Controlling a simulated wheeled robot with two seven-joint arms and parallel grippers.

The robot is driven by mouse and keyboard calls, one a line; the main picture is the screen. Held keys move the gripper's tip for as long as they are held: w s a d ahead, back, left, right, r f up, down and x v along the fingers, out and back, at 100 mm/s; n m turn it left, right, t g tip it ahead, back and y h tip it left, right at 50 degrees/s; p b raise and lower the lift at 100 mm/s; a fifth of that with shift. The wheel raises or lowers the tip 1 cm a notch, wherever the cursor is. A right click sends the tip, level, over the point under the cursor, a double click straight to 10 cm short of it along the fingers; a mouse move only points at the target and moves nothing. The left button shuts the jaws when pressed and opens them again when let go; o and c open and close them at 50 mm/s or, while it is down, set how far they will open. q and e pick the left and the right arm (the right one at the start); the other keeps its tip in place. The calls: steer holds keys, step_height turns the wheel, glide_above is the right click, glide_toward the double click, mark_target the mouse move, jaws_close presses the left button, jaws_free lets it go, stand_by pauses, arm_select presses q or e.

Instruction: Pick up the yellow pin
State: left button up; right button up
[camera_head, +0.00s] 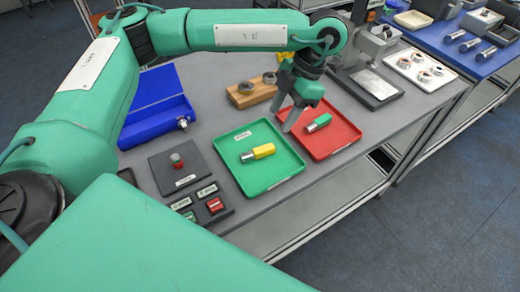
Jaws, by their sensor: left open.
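The yellow pin (263,151), with a silver end, lies in the green tray (279,177) at the middle of the table. A green pin (319,122) with a silver end lies in the red tray (343,141) to its right. My left gripper (285,119) points down over the back left part of the red tray, behind and to the right of the yellow pin. It is open, and I see nothing between its fingers. It is apart from the yellow pin. My right gripper is not in view.
A wooden block (243,98) with metal rings stands behind the trays. A blue bin (137,133) is at the left. A dark plate with a red button (178,162) and small labelled switches (214,204) sit left of the green tray. A white tray (400,62) holds several metal parts.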

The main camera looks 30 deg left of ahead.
arm_select(q)
steer(key=p, duration=0.1)
glide_above(260, 150)
steer(key=w+d, duration=0.2)
step_height(260, 150, down, 6)
steer(key=shift+s+r, duration=0.1)
steer(key=shift+s+a+f+p, duration=0.25)
steer(key=shift+f+p, duration=0.15)
steer(key=shift+f, duration=0.15)
steer(key=x, duration=0.1)
steer(key=p+x, duration=0.1)
steer(key=x, duration=0.1)
steer(key=shift+w+a+f, duration=0.1)
steer(key=shift+a+f, duration=0.15)
steer(key=shift+a, duration=0.05)
steer(key=shift+f, duration=0.3)
jaws_close()
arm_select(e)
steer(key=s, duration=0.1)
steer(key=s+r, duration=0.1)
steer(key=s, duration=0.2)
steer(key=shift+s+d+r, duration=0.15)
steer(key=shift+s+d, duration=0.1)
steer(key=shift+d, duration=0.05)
